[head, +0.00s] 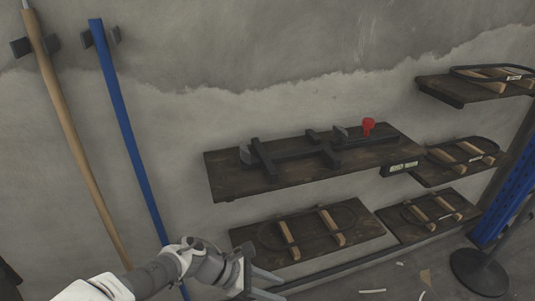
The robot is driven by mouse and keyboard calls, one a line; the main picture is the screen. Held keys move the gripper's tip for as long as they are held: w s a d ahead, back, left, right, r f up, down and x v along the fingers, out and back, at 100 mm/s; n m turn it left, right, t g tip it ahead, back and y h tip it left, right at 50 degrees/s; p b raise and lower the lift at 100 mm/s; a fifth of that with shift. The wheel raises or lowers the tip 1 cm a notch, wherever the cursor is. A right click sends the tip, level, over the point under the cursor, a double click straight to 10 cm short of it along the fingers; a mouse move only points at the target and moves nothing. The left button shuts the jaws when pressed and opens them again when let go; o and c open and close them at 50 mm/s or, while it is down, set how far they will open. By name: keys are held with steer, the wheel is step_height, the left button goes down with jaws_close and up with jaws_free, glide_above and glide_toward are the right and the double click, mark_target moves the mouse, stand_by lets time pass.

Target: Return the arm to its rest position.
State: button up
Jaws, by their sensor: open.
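My arm (150,277) reaches in from the bottom left of the head view, white and grey. My gripper (268,284) is at the bottom centre, in front of the lower left shelf. Its jaws are apart, with nothing seen between them. Part of the gripper is cut off by the bottom edge of the picture.
A dark wooden shelf (225,184) on the wall holds a black clamp-like tool (290,153) and a red piece (368,126). Lower shelves carry wooden blocks (290,240). Two long poles, one wooden (75,135) and one blue (128,135), lean at left. A round black base (480,272) stands at right.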

steer(key=s+d+r+m+t+y, duration=0.2)
steer(key=s+d+r+m+y, duration=0.15)
steer(key=r+m, duration=0.4)
steer(key=s+d+r+m+t+y, duration=0.1)
steer(key=s+d+r+m+y, duration=0.3)
steer(key=r, duration=0.7)
steer(key=d+r+m+t+y, duration=0.25)
steer(key=d+r+m, duration=0.25)
steer(key=r+m, duration=0.3)
step_height(320, 180, up, 15)
steer(key=p, duration=1.4)
steer(key=shift+s+n+g, duration=0.25)
steer(key=shift+n+g, duration=0.1)
